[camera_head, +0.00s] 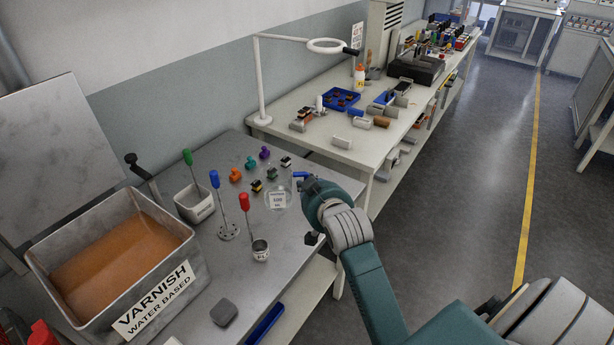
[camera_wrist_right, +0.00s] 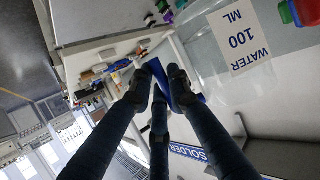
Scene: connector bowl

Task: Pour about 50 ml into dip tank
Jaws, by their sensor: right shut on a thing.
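The dip tank (camera_head: 184,240) is a grey metal box at the left of the near bench, labelled "VARNISH WATER BASED". It holds orange-brown liquid (camera_head: 115,258). My right gripper (camera_head: 302,183) is at the bench's right edge, shut on the blue handle (camera_head: 301,175) of a clear beaker (camera_head: 280,184). The beaker's label reads "WATER 100 ML" in the wrist view (camera_wrist_right: 241,41), where it appears upside down. The gripper (camera_wrist_right: 165,88) also shows there. The beaker looks roughly upright, well right of the tank. I cannot tell whether it touches the bench. My left gripper is not in view.
Between beaker and tank stand a red-handled tool (camera_head: 244,203) by a small metal cup (camera_head: 260,250), a blue-handled tool (camera_head: 215,180) and a white pot (camera_head: 194,204) with a green-handled tool (camera_head: 188,158). Small coloured connectors (camera_head: 236,175) lie behind. A grey block (camera_head: 223,312) lies in front.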

